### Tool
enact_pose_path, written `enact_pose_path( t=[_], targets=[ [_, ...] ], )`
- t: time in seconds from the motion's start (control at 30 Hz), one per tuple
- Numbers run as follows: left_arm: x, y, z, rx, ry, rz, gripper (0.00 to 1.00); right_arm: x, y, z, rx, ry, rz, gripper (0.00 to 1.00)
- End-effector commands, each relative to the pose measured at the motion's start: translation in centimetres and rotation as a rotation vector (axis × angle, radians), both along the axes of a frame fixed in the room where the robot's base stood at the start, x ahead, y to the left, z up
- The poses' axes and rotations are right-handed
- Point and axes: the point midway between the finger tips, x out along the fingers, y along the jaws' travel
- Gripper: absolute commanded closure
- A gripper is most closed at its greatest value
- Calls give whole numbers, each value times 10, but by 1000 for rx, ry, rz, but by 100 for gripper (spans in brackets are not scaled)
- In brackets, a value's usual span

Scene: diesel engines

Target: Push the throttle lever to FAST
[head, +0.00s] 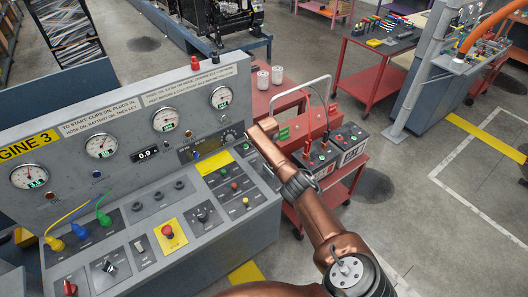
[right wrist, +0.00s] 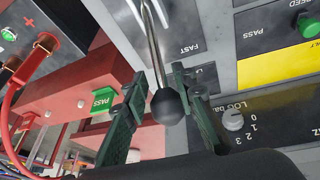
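The throttle lever, a metal shaft (right wrist: 153,45) with a black ball knob (right wrist: 168,107), shows in the right wrist view. My right gripper (right wrist: 160,78) has its dark green fingers on both sides of the lever, close against the knob. The FAST label (right wrist: 190,47) is on the dark plate to the right of the shaft. In the head view my copper right arm reaches the right side of the grey engine panel (head: 262,212). The lever and fingertips cannot be made out there. My left gripper is not in view.
The panel carries gauges (head: 165,120), a red button on a yellow plate (head: 168,232) and plugged cables (head: 78,229). A red cart (head: 345,187) with batteries stands right of my arm. A red tool table (head: 385,55) stands farther back. Open floor lies at right.

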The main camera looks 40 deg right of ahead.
Motion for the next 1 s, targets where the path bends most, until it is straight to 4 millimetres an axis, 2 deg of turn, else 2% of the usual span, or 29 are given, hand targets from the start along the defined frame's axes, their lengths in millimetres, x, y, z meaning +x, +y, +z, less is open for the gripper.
enact_pose_path(
  t=[0.03,0.17,0.57,0.77,1.0],
  targets=[
    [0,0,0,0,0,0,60,5,0,6,-3,-15,2,72],
    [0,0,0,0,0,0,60,4,1,5,-1,-11,2,63],
    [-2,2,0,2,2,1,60,-1,2,2,4,0,1,63],
    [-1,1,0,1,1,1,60,-7,6,17,4,-3,2,63],
    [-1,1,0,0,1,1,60,-19,12,53,2,-4,2,63]
  ],
)
